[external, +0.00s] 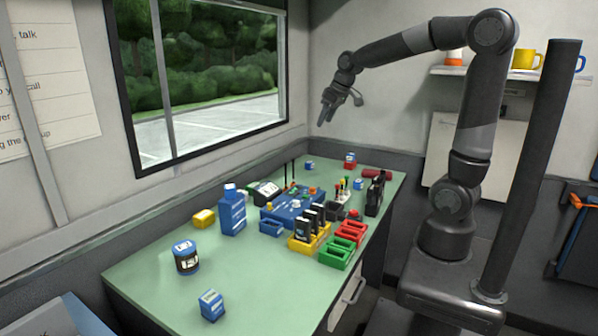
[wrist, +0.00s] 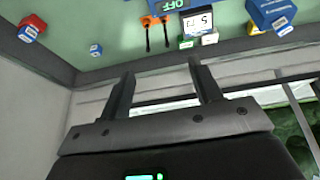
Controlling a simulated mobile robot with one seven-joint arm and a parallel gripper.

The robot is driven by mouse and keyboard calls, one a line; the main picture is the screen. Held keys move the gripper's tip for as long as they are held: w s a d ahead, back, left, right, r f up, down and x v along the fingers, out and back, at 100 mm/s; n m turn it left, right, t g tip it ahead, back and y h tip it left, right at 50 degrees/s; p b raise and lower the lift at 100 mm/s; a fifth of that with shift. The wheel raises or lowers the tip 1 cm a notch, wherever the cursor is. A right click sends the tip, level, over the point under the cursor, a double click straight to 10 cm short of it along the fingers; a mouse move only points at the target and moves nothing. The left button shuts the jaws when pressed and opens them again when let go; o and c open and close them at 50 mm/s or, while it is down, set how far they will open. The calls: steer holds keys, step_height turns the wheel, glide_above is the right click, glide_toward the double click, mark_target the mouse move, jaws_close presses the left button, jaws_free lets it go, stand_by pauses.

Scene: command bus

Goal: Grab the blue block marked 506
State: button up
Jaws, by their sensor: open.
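Several small blue blocks with white labels are in view, and I cannot read 506 on any of them. One blue block (external: 211,305) stands at the near edge of the green table. A smaller blue block (external: 309,165) sits at the far edge by the wall; one like it shows in the wrist view (wrist: 96,49). Another blue block (external: 358,184) is near the red cylinder. A blue-and-red block (external: 350,161) stands at the far edge, with a similar one in the wrist view (wrist: 32,28). My gripper (external: 327,116) is open and empty, high above the table's far end; its fingers (wrist: 163,82) touch nothing.
The window wall borders the far side. The near-left tabletop is mostly clear.

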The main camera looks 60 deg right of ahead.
steer(key=w+d+f, duration=0.5)
steer(key=w+d, duration=0.5)
glide_toward(309, 162)
steer(key=shift+m+g, duration=0.3)
steer(key=x, duration=0.4)
steer(key=shift+w+d+f, duration=0.1)
steer(key=shift+w+f, duration=0.15)
steer(key=shift+w, duration=0.15)
steer(key=shift+x, duration=2.85)
steer(key=shift+s, duration=0.15)
steer(key=shift+c, duration=0.4)
steer(key=c, duration=1)
